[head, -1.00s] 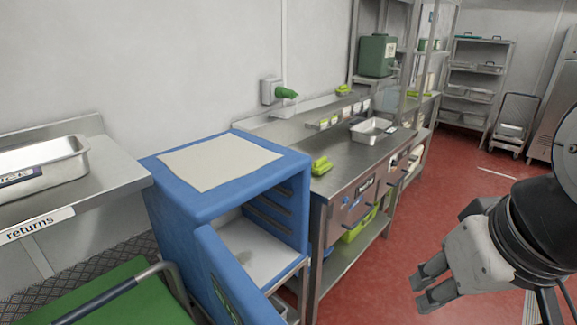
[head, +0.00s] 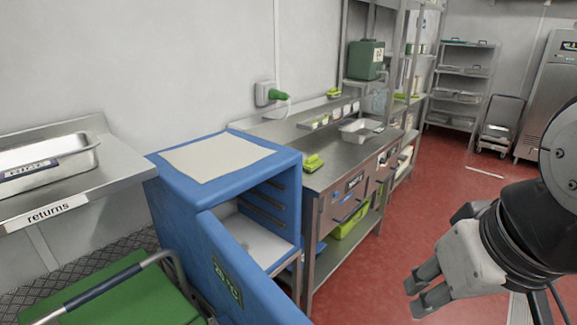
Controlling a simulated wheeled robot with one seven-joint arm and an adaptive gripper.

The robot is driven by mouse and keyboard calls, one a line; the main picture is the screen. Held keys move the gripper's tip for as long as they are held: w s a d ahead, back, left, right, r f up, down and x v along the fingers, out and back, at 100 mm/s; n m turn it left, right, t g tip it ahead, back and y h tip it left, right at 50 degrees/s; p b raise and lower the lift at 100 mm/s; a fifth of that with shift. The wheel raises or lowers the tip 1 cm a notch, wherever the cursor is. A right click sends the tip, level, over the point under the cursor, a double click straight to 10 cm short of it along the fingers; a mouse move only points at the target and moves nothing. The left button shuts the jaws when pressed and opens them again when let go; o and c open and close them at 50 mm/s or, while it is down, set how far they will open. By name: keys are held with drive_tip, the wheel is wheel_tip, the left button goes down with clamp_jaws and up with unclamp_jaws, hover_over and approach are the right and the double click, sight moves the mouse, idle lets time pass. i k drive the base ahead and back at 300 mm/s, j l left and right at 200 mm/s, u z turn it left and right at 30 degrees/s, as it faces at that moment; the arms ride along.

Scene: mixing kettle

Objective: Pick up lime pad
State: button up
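A lime pad-like item (head: 313,163) lies on the steel counter just right of the blue cabinet, in a small stack or folded. Another lime item (head: 334,93) lies on the raised back shelf of the counter. I cannot tell for sure which is the lime pad. My gripper (head: 414,297) is at the lower right, over the red floor, well apart from both. Its two fingertips stand apart with nothing visible between them.
The blue cabinet (head: 281,167) stands left of the counter (head: 335,172), its door (head: 235,270) open toward me. A green cart (head: 110,290) and returns bench (head: 120,177) are left. A metal pan (head: 358,131) sits on the counter. Red floor (head: 400,225) is clear at right.

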sight(311, 163)
drive_tip(key=i+l+z, duration=0.2)
drive_tip(key=z, duration=0.25)
drive_tip(key=i+z, duration=0.1)
drive_tip(key=i, duration=0.75)
drive_tip(key=i+l+u, duration=0.15)
drive_tip(key=i+u, duration=0.35)
drive_tip(key=i, duration=0.15)
drive_tip(key=i+l+u, duration=0.1)
drive_tip(key=i+u, duration=0.15)
drive_tip(key=u, duration=0.15)
drive_tip(key=i+l+u, duration=0.2)
drive_tip(key=u, duration=0.25)
drive_tip(key=i+l+u, duration=0.2)
drive_tip(key=u, duration=0.2)
drive_tip(key=i+l+u, duration=0.1)
drive_tip(key=l+u, duration=0.3)
